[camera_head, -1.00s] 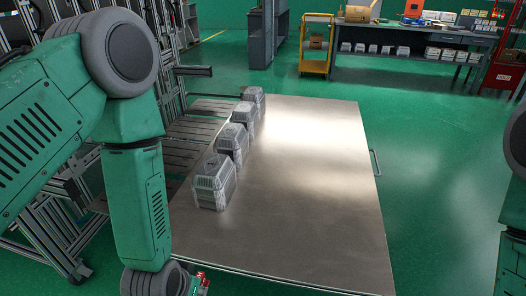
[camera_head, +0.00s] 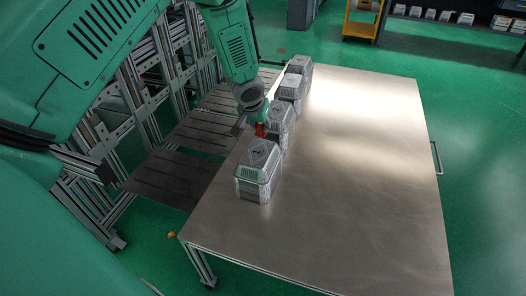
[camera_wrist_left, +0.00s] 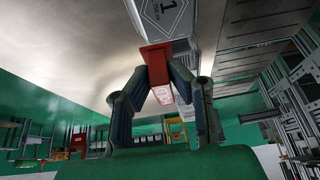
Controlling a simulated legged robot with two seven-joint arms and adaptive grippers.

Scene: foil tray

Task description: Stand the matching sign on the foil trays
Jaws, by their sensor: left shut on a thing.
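Several foil tray stacks with grey lids stand in a row along the left side of the metal table (camera_head: 350,200). The nearest foil tray stack (camera_head: 259,170) shows whole; the second stack (camera_head: 281,122) is partly hidden behind it. My left gripper (camera_head: 260,128) is above the left edge of the row, between these two stacks. It is shut on a small red sign (camera_head: 261,130), which shows larger in the left wrist view (camera_wrist_left: 155,62). There a foil tray stack (camera_wrist_left: 185,15) with a dark printed label is close beyond the sign; whether they touch I cannot tell. My right gripper is out of view.
Two more foil tray stacks (camera_head: 291,87) (camera_head: 300,65) stand farther back in the row. The table's middle and right are bare. A slatted metal rack (camera_head: 175,175) adjoins the table's left side. A yellow cart (camera_head: 361,20) stands beyond the table.

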